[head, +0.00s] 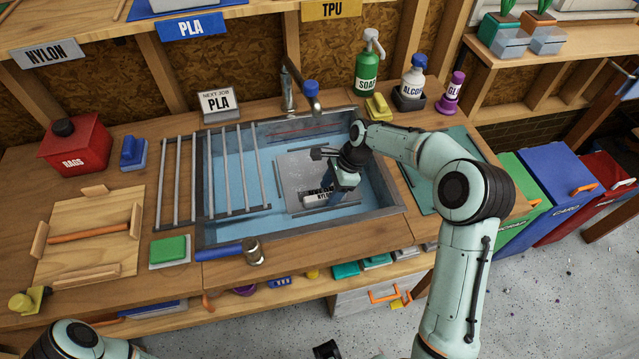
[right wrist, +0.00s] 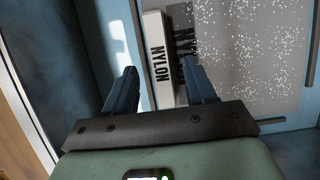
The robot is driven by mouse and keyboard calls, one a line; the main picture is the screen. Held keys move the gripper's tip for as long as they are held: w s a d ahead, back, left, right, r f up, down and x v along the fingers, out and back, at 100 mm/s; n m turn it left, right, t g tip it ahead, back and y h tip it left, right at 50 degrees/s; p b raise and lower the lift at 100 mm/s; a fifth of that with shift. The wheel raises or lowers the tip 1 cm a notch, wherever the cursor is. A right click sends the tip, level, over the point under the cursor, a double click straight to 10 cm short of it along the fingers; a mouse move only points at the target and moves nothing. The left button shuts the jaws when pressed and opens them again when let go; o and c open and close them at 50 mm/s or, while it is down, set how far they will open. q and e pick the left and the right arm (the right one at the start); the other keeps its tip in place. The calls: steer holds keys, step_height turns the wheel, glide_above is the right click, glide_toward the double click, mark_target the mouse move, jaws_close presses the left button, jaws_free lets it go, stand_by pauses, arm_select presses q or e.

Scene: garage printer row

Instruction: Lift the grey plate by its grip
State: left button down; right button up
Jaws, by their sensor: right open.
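The grey plate (head: 292,172) lies in the blue sink, its speckled face also showing in the right wrist view (right wrist: 255,60). Its grip is a pale bar marked NYLON (head: 318,197) along the plate's near edge. My right gripper (head: 335,195) reaches down into the sink over that edge, partly covering the plate and grip. In the right wrist view its two fingers are apart and empty, with the NYLON bar (right wrist: 158,55) showing between and beyond them. I cannot tell how far the tips are above the bar. My left arm shows at the bottom left; its gripper is out of view.
The sink (head: 235,237) has a rack of bars (head: 232,170) across its left part and a tap (head: 300,90) behind. A soap bottle (head: 367,70) and other bottles stand at the back right.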

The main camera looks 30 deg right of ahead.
steer(key=shift+x, duration=1.25)
jaws_close()
steer(key=shift+w, duration=0.1)
steer(key=shift+r, duration=0.1)
